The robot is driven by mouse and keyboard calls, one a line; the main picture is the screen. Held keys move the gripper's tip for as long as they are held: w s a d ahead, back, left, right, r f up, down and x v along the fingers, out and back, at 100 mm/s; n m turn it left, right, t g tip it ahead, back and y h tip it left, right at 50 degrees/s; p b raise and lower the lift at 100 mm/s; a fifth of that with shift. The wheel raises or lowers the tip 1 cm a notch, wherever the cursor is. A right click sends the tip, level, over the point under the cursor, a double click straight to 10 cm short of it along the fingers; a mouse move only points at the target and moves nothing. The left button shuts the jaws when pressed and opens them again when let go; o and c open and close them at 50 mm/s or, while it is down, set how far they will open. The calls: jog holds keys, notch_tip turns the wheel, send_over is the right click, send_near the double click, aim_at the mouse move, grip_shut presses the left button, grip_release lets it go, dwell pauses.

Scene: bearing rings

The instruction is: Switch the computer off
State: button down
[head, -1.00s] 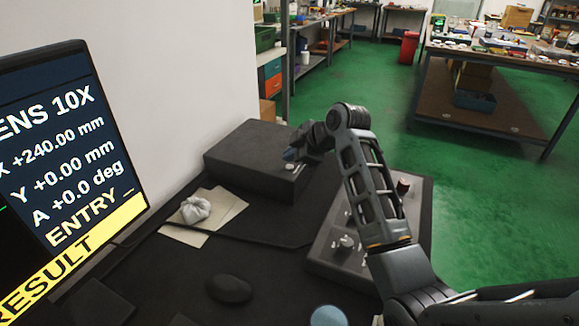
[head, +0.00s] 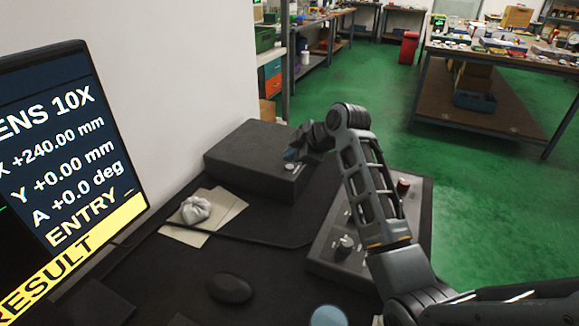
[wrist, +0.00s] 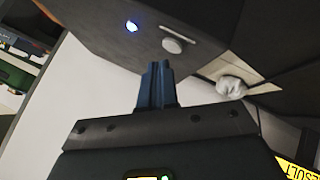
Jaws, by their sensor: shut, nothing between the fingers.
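The computer is a black box (head: 240,158) at the back of the black desk, beside the wall. In the wrist view its face (wrist: 95,25) shows a small lit blue-white button (wrist: 131,26) and a larger grey oval button (wrist: 171,46). My gripper (head: 291,154) is at the box's right end in the head view, partly hidden by its own wrist. In the wrist view its blue fingers (wrist: 157,68) are shut together and empty, pointing at the face near the two buttons. I cannot tell whether they touch it. The monitor (head: 70,150) is lit with text.
A crumpled white cloth (head: 196,209) lies on beige sheets (head: 228,203) before the box. A dark mouse (head: 230,289) lies nearer. A grey control panel (head: 337,262) with knobs stands under my arm. Green floor lies beyond the desk.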

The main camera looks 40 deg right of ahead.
aim_at(292, 168)
jog(key=shift+f, duration=0.1)
jog(key=shift+f, duration=0.35)
jog(key=shift+f, duration=0.35)
dwell(0.8)
dwell(0.3)
jog(key=shift+r+p, duration=0.45)
jog(key=shift+r, duration=0.3)
notch_tip(292, 168, up, 5)
jog(key=p, duration=0.4)
jog(key=shift+r, duration=0.1)
dwell(1.5)
